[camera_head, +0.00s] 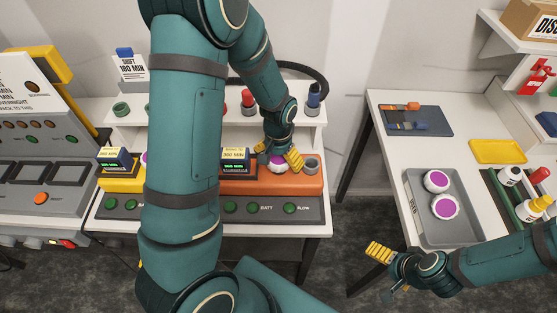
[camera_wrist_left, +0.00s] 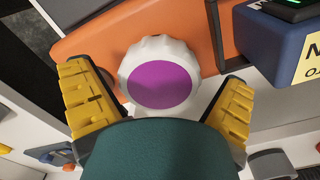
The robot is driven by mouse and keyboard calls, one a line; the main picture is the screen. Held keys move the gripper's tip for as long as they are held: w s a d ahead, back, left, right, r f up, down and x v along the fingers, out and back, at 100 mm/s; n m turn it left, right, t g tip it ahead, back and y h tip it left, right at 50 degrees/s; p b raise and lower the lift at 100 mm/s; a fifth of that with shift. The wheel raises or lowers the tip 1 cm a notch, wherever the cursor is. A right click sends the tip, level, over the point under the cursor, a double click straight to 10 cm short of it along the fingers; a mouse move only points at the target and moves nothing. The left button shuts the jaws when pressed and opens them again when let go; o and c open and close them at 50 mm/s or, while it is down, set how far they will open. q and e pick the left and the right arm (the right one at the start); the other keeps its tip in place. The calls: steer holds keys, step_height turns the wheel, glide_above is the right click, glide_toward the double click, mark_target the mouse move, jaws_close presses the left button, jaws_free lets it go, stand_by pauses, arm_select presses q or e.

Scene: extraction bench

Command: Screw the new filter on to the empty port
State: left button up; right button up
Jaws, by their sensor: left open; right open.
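A white ribbed filter with a purple face (camera_head: 278,164) is on the front of the orange unit (camera_head: 245,185). My left gripper (camera_head: 279,157) is open with its yellow fingers on either side of this filter. In the left wrist view the filter (camera_wrist_left: 160,78) lies between the two spread fingers, with gaps at both sides. A grey round fitting (camera_head: 311,165), which looks like a bare port, is at the orange unit's right end. Two more purple-faced filters (camera_head: 436,181) (camera_head: 444,207) lie in a grey tray (camera_head: 423,228). My right gripper (camera_head: 384,262) is open and empty left of the tray, beyond the table edge.
A dark blue timer box (camera_head: 236,157) stands beside the filter. A yellow unit (camera_head: 121,180) is further left, partly hidden by my left arm. Red and blue bottles (camera_head: 313,95) stand on the shelf behind. A yellow mat (camera_head: 498,151) and a bottle rack (camera_head: 510,203) are at right.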

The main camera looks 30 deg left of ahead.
arm_select(q)
steer(key=n, duration=0.3)
steer(key=shift+n, duration=0.4)
steer(key=n+p, duration=0.1)
steer(key=n, duration=0.2)
steer(key=shift+r+n, duration=0.15)
steer(key=shift+n, duration=0.25)
steer(key=n+p, duration=0.3)
steer(key=n, duration=0.3)
steer(key=shift+n, duration=1.2)
steer(key=n, duration=0.8)
steer(key=c, duration=1.2)
steer(key=m, duration=0.5)
steer(key=shift+f, duration=0.2)
steer(key=shift+c, duration=0.2)
steer(key=m+b, duration=0.1)
steer(key=m, duration=0.5)
steer(key=o, duration=1.2)
steer(key=shift+o, duration=0.2)
